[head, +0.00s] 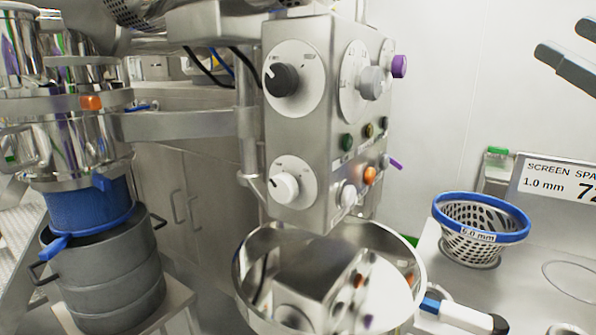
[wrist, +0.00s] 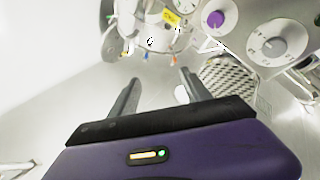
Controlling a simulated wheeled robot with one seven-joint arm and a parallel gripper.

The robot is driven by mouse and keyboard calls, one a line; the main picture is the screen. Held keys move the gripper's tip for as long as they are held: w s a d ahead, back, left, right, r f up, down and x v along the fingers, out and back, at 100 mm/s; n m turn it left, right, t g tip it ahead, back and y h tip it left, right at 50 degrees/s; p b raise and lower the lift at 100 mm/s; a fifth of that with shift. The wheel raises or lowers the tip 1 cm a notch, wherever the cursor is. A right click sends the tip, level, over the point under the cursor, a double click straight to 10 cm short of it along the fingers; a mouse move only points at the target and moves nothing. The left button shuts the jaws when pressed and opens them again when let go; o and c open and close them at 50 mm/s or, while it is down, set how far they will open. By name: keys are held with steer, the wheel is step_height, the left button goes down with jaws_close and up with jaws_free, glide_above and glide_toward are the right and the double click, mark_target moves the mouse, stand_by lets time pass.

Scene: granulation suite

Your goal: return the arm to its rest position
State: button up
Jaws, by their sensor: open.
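My gripper (wrist: 158,82) is open in the wrist view, with its two dark fingers apart and nothing between them. Its purple body fills the bottom of that view. In the head view, my gripper's grey fingers (head: 560,38) show at the upper right edge, in front of the white wall and apart from everything. The rest of my arm is out of the head view.
A steel control box (head: 318,130) with knobs and buttons stands in the middle above a steel bowl (head: 240,262). A blue-rimmed screen basket (head: 481,225) sits on the right bench by a sign (head: 560,181). A mill (head: 75,150) stands left. Space around the fingers looks clear.

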steer(key=w+d+f+m+t+h, duration=0.1)
steer(key=d+f+m+t+h, duration=0.25)
steer(key=f+m+h, duration=1.1)
steer(key=s+a+f+m+g+h, duration=0.15)
steer(key=s+f, duration=0.25)
steer(key=f, duration=0.6)
steer(key=s+a+f+m+g+h, duration=0.15)
steer(key=s+f, duration=0.25)
steer(key=f, duration=0.6)
steer(key=s+a+f+n+g+y, duration=0.2)
steer(key=s+a+f, duration=0.3)
steer(key=s+f, duration=0.3)
steer(key=s+a+f+n+g+y, duration=0.25)
steer(key=s+a+f, duration=0.3)
steer(key=s, duration=0.55)
steer(key=s+a+f+n+g+y, duration=0.1)
steer(key=s+a+f+g+y, duration=0.2)
steer(key=s+a+f, duration=0.45)
step_height(320, 180, up, 16)
steer(key=s+d+p, duration=0.1)
steer(key=s+p, duration=0.1)
steer(key=p, duration=1.3)
steer(key=shift+d+r+n, duration=0.2)
steer(key=shift+d+n, duration=0.05)
steer(key=shift+n, duration=0.05)
